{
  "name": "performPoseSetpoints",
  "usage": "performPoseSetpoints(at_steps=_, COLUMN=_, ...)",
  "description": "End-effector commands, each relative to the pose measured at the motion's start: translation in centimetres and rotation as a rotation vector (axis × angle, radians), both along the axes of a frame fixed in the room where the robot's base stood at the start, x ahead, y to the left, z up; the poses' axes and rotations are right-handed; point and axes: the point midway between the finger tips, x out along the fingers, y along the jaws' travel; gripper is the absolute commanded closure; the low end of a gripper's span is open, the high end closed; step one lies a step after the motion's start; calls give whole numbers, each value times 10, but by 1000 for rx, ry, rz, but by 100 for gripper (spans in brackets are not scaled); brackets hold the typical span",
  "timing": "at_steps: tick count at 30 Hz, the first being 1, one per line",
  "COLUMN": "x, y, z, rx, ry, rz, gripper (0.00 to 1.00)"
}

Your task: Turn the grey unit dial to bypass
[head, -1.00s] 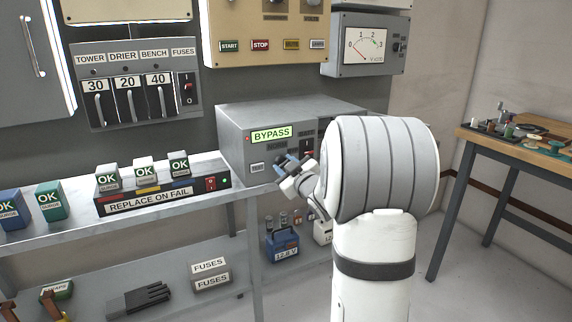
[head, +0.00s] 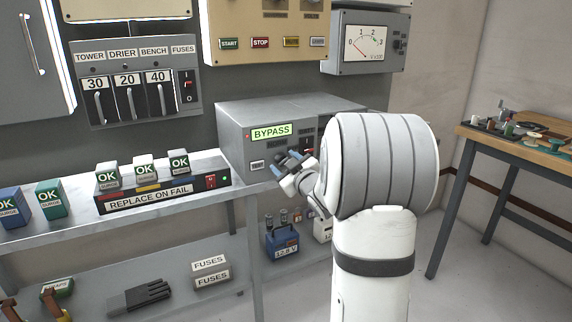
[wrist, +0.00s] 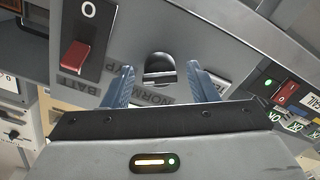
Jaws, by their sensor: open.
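The grey unit (head: 262,111) stands on the shelf, and its lit green display (head: 271,132) reads BYPASS. In the wrist view its dark, round dial (wrist: 159,69) sits on the front panel, with a NORM label partly covered below it. My gripper (head: 284,163) is in front of the panel. In the wrist view its blue fingers are open, one on each side of the dial, with visible gaps. Contact with the panel cannot be told.
A red rocker switch (wrist: 75,56) is beside the dial in the wrist view. The REPLACE ON FAIL strip (head: 150,194) with OK blocks lies on the shelf to the left. A blue battery (head: 282,243) stands below. A workbench (head: 520,148) is at right.

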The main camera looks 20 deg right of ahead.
Motion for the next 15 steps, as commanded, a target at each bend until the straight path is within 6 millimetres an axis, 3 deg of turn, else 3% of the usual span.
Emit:
performPoseSetpoints(at_steps=5, x=-12, y=-1, z=1, rx=0, ry=1, rz=-3, gripper=47)
performPoseSetpoints(at_steps=15, x=-67, y=-3, z=1, rx=0, ry=0, rz=-2, gripper=47)
